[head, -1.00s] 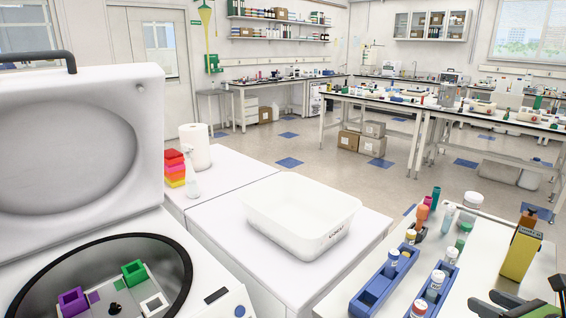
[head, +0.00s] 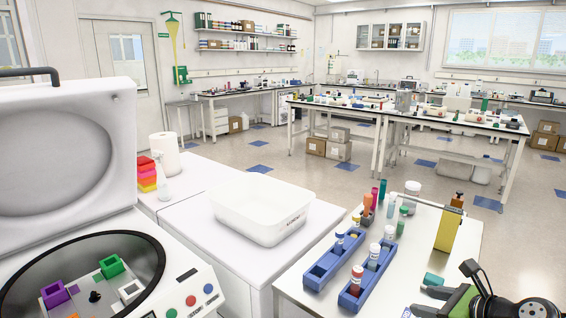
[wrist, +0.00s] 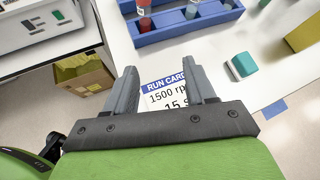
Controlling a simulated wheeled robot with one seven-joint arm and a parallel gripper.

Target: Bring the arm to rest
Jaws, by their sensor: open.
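My gripper (wrist: 160,92) is open and empty in the wrist view, its two grey fingers apart above the white bench's edge. A run card (wrist: 165,92) with "1500 rpm" printed on it shows between the fingers, partly hidden by them. In the head view my green and black gripper (head: 440,298) is at the lower right, over the front of the white bench (head: 300,290). Blue tube racks (head: 368,285) holding capped tubes stand beyond it; one rack also shows at the top of the wrist view (wrist: 190,32).
An open centrifuge (head: 90,210) with colored buckets stands at the left. A white tub (head: 258,212) sits on a white counter. A yellow box (head: 449,229) and a small teal block (wrist: 242,65) are on the bench near my gripper.

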